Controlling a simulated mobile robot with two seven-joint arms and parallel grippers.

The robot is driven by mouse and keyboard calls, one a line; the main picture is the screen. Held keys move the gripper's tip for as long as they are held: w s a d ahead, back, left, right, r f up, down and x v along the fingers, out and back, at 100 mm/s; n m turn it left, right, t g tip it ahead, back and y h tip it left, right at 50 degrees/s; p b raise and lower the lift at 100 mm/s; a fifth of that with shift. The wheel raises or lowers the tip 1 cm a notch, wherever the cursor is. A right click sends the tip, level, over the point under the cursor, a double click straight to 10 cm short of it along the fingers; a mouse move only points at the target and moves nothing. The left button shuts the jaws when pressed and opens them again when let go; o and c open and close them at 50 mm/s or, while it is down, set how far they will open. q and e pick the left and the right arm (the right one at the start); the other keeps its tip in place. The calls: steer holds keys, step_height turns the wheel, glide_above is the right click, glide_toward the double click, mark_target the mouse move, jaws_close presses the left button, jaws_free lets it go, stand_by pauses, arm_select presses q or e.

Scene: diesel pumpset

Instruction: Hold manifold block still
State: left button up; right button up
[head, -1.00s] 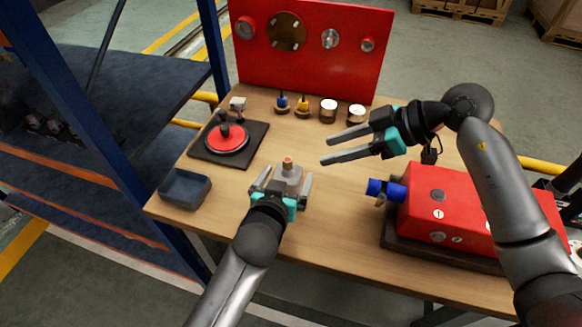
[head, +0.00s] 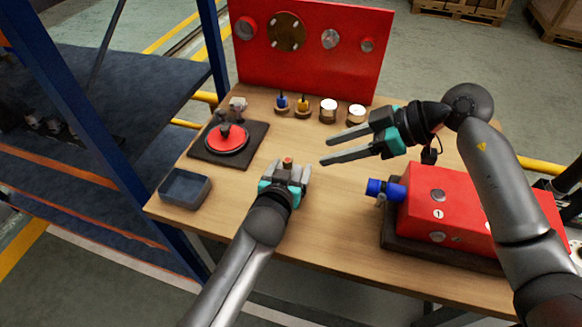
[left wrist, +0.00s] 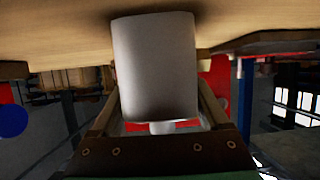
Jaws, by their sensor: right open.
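The manifold block (head: 287,164), a small light-grey block with a copper-coloured top, stands on the wooden table near the middle. My left gripper (head: 291,170) has a finger on each side of it and is shut on it. In the left wrist view the block (left wrist: 155,65) looks like a pale rounded body filling the space between the two fingers; their contact faces are partly hidden. My right gripper (head: 325,151) is open and empty, above the table to the right of the block.
A blue-grey tray (head: 185,203) is at the left table edge, below a red disc on a dark plate (head: 252,151). A red pump unit (head: 460,205) with a blue fitting is on the right.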

arm_select(q)
jaws_close()
stand_by(0.4)
steer(key=shift+o, duration=1.5)
jaws_free()
steer(key=shift+c, duration=0.2)
jaws_close()
